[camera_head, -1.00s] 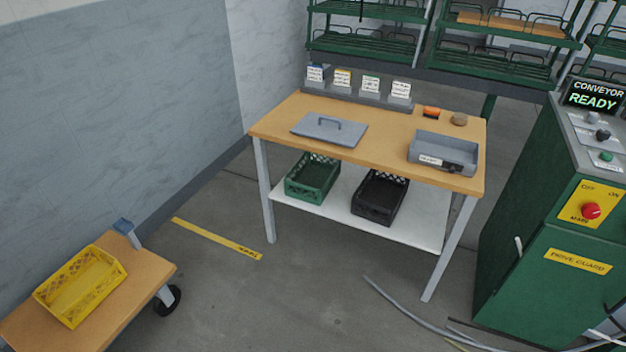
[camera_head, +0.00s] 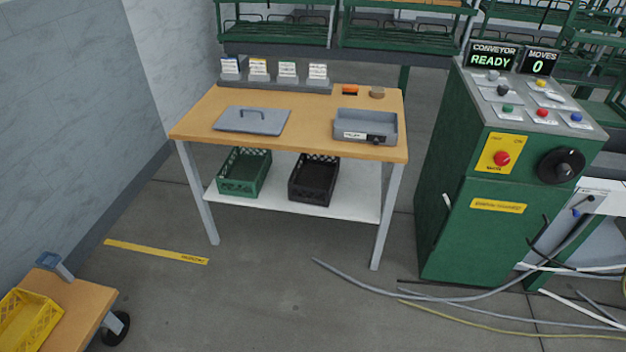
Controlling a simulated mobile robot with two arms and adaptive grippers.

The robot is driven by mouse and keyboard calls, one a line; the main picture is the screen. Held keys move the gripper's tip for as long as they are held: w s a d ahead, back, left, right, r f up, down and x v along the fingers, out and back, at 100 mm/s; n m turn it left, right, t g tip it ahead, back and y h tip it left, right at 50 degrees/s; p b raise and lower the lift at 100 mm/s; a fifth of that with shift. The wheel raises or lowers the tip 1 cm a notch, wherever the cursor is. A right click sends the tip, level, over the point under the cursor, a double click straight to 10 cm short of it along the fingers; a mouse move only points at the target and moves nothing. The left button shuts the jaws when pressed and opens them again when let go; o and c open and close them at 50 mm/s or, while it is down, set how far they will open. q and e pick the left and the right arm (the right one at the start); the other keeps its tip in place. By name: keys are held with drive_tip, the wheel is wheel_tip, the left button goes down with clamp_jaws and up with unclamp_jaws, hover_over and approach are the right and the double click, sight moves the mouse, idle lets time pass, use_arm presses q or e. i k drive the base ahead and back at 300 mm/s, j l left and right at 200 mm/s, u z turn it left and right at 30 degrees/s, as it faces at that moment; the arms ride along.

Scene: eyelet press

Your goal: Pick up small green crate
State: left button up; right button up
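The small green crate (camera_head: 243,174) stands on the white lower shelf (camera_head: 286,205) of the wooden table, on the shelf's left side. It looks empty and open at the top. The tabletop above hides part of its far edge. A black crate (camera_head: 313,181) stands just to its right on the same shelf. Neither of my grippers shows in the head view.
The wooden tabletop (camera_head: 303,140) holds a grey lid (camera_head: 252,120) and a grey tray (camera_head: 366,128). A cart with a yellow crate (camera_head: 26,322) is at lower left. A green conveyor console (camera_head: 480,230) stands right.

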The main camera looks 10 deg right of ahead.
sight(245, 177)
drive_tip(key=u, duration=1.95)
drive_tip(key=z, duration=1.7)
drive_tip(key=i+j+z, duration=0.1)
drive_tip(key=i+j, duration=0.25)
drive_tip(key=i, duration=0.25)
drive_tip(key=i+j, duration=0.35)
drive_tip(key=i, duration=0.25)
drive_tip(key=i+j+z, duration=0.15)
drive_tip(key=i+j, duration=0.2)
drive_tip(key=i, duration=0.25)
drive_tip(key=i+j, duration=0.45)
drive_tip(key=i, duration=0.15)
drive_tip(key=z, duration=0.05)
